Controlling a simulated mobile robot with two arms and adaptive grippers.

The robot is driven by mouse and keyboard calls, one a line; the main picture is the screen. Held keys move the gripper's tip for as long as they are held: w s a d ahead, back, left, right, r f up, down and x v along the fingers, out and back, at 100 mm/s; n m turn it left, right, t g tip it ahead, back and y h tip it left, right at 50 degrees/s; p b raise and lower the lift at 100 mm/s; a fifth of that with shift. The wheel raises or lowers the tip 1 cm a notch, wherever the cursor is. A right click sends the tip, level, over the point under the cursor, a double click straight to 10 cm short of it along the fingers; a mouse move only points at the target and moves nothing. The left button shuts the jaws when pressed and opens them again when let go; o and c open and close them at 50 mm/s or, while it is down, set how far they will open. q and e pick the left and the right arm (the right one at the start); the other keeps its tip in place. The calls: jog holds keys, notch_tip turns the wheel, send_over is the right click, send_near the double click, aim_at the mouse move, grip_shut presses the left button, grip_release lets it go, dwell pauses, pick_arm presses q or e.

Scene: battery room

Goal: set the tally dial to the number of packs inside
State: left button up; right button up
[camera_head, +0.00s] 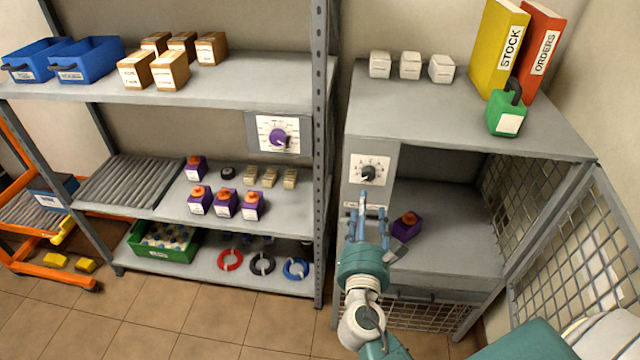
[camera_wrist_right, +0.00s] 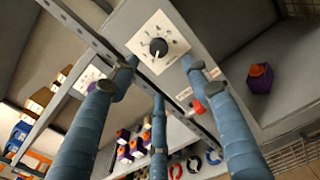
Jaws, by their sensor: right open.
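A dial with a black knob (camera_head: 369,173) on a white scale plate is on the grey front panel at the cabinet's left. The knob also shows in the right wrist view (camera_wrist_right: 158,48), but I cannot read its setting. One purple pack (camera_head: 407,226) with an orange cap stands inside the open cabinet (camera_head: 460,215); it also shows in the wrist view (camera_wrist_right: 260,78). My right gripper (camera_head: 366,208) is open and empty, below and in front of the black knob, its blue fingers spread and apart from it. My left gripper is not in view.
Another dial with a purple knob (camera_head: 278,138) is on the shelf unit at left, above several purple packs (camera_head: 226,204). A mesh door (camera_head: 580,265) stands open at right.

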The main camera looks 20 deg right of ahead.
aim_at(369, 176)
jog(key=p+x, duration=0.1)
jog(key=x, duration=0.2)
jog(key=r+p+x, duration=0.1)
jog(key=x, duration=0.2)
jog(key=shift+d+r, duration=0.15)
jog(key=shift+d, duration=0.2)
jog(key=x, duration=0.5)
jog(key=shift+w+p, duration=0.1)
jog(key=shift+p, duration=0.3)
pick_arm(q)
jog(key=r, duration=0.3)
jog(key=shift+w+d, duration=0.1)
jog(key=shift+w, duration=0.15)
pick_arm(e)
jog(key=shift+a, duration=0.1)
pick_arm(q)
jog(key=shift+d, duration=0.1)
pick_arm(e)
jog(key=c, duration=1.1)
